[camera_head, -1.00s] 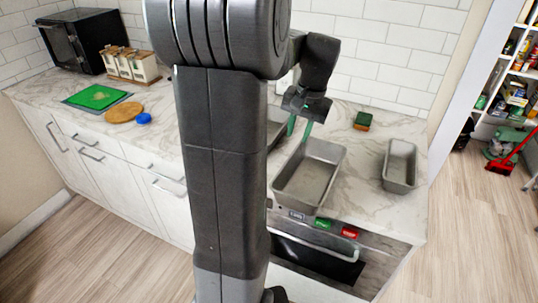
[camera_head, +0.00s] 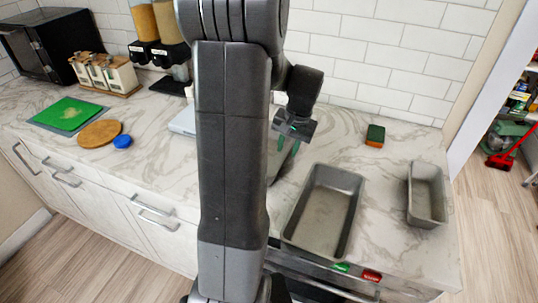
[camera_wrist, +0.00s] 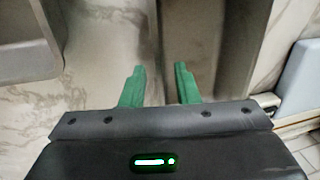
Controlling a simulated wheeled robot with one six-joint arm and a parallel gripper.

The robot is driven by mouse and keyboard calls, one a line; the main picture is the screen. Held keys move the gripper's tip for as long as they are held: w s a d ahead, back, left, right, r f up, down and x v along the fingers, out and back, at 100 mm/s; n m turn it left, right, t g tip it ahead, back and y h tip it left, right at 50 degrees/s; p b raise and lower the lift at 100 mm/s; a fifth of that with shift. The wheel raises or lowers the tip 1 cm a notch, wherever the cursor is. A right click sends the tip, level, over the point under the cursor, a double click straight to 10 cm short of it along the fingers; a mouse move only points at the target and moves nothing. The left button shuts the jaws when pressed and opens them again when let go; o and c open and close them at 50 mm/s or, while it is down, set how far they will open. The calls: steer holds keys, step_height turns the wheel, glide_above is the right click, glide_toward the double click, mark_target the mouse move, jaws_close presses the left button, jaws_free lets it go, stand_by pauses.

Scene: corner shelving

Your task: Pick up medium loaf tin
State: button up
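A large one (camera_head: 325,205) stands right of my arm, and a small one (camera_head: 427,195) stands farther right. A tin (camera_wrist: 238,45) lies below and beside the fingers, and another tin's corner (camera_wrist: 25,40) shows at left.
A green and orange sponge (camera_head: 375,135) lies near the back wall. A pale flat object (camera_head: 183,121) is partly hidden by my arm. Bare marble counter lies between them.

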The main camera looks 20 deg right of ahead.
mark_target(285, 154)
steer(key=shift+w+a+f, duration=0.15)
steer(key=shift+a+f, duration=0.05)
steer(key=shift+f, duration=0.75)
steer(key=shift+w+a+f, duration=0.15)
steer(key=shift+f, duration=0.75)
jaws_close()
